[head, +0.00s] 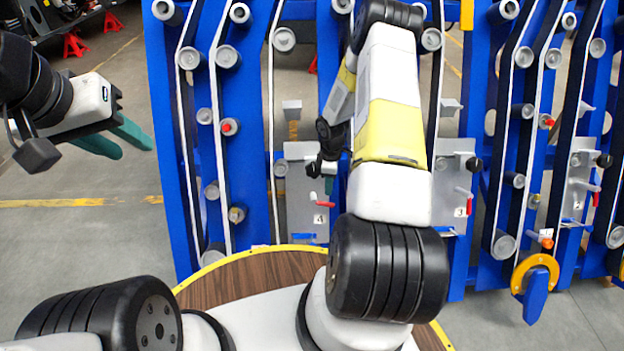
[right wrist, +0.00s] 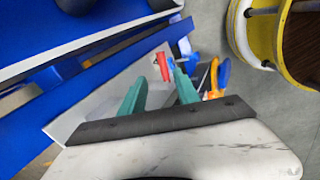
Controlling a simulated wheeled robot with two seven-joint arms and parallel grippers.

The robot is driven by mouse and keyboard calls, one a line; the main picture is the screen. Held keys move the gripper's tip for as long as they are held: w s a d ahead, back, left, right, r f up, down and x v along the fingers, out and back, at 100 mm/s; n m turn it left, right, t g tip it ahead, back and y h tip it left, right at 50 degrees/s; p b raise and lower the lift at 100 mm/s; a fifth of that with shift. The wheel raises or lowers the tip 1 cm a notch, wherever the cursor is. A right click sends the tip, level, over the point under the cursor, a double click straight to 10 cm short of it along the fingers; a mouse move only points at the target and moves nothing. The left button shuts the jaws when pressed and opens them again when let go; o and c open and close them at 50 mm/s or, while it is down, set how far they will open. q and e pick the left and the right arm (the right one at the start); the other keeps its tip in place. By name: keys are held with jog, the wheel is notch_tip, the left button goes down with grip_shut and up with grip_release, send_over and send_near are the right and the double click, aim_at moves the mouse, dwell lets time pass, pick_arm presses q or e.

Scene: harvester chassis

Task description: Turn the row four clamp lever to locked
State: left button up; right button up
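The row four plate (head: 295,200) is grey and carries a small "4" label. Its clamp lever has a red handle (head: 325,203) that lies about level, pointing right. My right gripper (head: 329,184) is just above this lever; my arm partly hides the area. In the right wrist view, the two green fingers of my right gripper (right wrist: 161,78) are apart. A red lever handle (right wrist: 163,67) shows between their tips in the picture; I cannot tell whether they touch it. My left gripper (head: 136,148) is open and empty at the far left, away from the frame.
Blue uprights (head: 252,120) with belts and grey rollers surround the plate. Another plate, labelled "3", has a red lever (head: 469,206) to the right. A round wooden top with a yellow rim (head: 240,280) stands in front. Open floor (head: 90,220) lies left.

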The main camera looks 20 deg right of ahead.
aim_at(328, 203)
notch_tip(328, 203, down, 2)
jog(key=shift+s+a+f, duration=0.1)
jog(key=shift+s, duration=0.05)
jog(key=f, duration=0.7)
jog(key=shift+w, duration=0.2)
grip_shut()
dwell(1.1)
